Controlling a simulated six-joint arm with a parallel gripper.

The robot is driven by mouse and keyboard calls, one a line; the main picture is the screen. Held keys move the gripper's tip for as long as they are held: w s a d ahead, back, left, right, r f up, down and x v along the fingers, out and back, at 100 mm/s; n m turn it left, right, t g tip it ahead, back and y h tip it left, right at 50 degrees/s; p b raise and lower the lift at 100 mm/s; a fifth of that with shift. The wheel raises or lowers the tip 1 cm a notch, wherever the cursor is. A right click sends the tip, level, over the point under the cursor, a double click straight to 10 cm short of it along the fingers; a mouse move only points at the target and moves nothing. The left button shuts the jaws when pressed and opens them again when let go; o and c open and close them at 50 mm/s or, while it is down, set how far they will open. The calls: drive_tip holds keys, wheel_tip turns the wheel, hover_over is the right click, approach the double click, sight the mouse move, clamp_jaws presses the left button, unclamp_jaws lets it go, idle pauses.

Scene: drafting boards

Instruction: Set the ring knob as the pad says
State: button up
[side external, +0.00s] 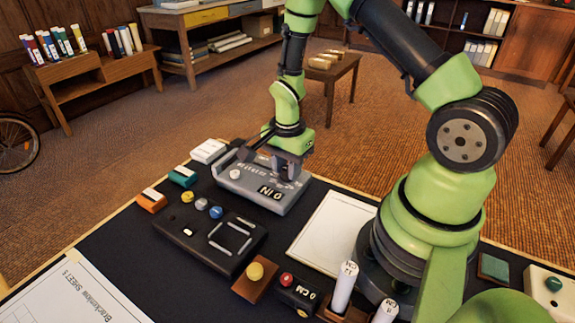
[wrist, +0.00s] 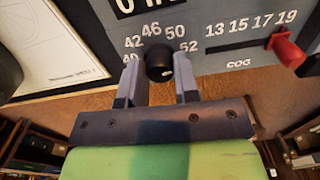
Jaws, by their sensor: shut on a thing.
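The grey console (side external: 262,188) stands on the dark board, its small display reading what looks like 0 IN. In the wrist view a black knob (wrist: 159,60) sits below an arc of numbers with 42, 46, 50 and 52 readable. My gripper (wrist: 157,74) is shut on this knob, one finger on each side; it also shows over the console in the side view (side external: 284,173). Where the knob points cannot be told. A dark pad (side external: 212,240) with pale bars on its face lies beside the console; I cannot read a clear value from it.
A red slider (wrist: 287,50) marked COG, with 13 to 19, is right of the knob in the wrist view. A white sheet (side external: 333,232), a yellow knob (side external: 255,271) and a small unit with a red button (side external: 286,280) lie near the console.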

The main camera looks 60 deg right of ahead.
drive_tip(key=o, duration=0.9)
drive_tip(key=shift+o, duration=0.2)
wheel_tip(320, 180, up, 9)
drive_tip(key=shift+r, duration=0.45)
